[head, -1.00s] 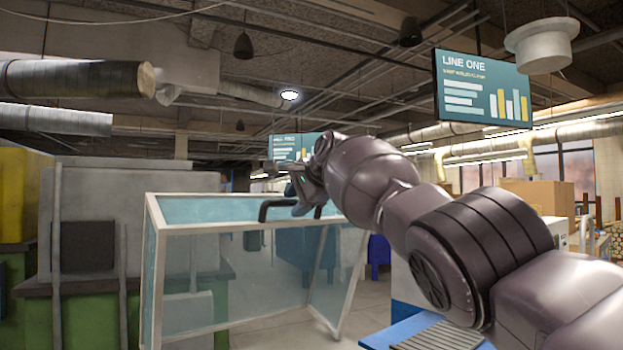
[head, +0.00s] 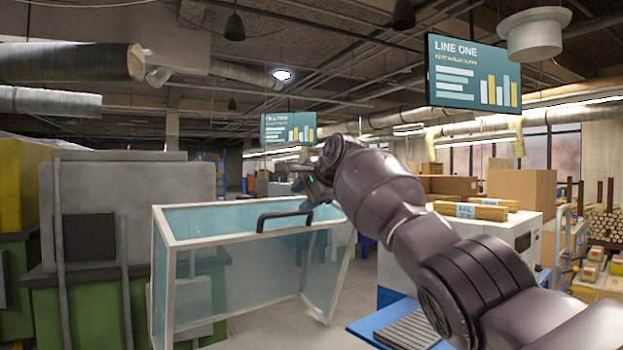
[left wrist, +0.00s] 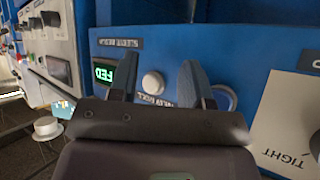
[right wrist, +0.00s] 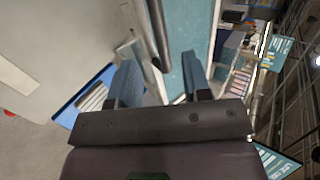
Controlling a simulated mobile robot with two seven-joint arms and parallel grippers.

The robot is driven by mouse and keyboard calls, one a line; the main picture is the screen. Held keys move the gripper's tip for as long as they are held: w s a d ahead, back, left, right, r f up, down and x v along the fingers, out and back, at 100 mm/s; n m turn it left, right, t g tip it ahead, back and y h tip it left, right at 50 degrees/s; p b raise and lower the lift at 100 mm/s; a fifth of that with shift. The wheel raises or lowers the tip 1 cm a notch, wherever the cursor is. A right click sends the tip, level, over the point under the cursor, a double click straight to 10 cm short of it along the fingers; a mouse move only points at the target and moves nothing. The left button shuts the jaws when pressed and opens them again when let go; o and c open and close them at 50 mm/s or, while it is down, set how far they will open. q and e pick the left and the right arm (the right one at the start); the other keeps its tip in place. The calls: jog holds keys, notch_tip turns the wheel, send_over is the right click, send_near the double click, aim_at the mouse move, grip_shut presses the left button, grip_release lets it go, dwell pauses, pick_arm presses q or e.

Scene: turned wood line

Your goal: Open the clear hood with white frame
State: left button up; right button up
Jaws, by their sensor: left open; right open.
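The clear hood with white frame (head: 247,236) stands left of centre in the head view, its pale blue panes see-through. A dark bar handle (head: 284,217) sits on its upper front edge. My right gripper (head: 304,180) is just above and right of this handle, partly hidden behind its own arm. In the right wrist view, my right gripper (right wrist: 160,80) is open and empty; the dark handle (right wrist: 158,40) lies beyond the fingertips and appears apart from them. My left gripper (left wrist: 157,72) is open in front of a blue control panel (left wrist: 240,45).
The panel carries a green-lit display (left wrist: 104,73) and a round white button (left wrist: 153,83) close to the left fingers. A grey cabinet (head: 135,205) stands left of the hood. A blue table (head: 372,328) and a white machine (head: 515,238) are at the right.

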pick_arm(q)
jog(key=shift+s+a+r+p, duration=0.15)
jog(key=shift+s+p, duration=0.25)
jog(key=shift+s, duration=0.05)
pick_arm(e)
jog(key=v, duration=0.3)
jog(key=shift+s+d+r, duration=0.1)
jog(key=shift+d, duration=0.05)
pick_arm(q)
jog(key=shift+w+r, duration=0.2)
jog(key=shift+w, duration=0.1)
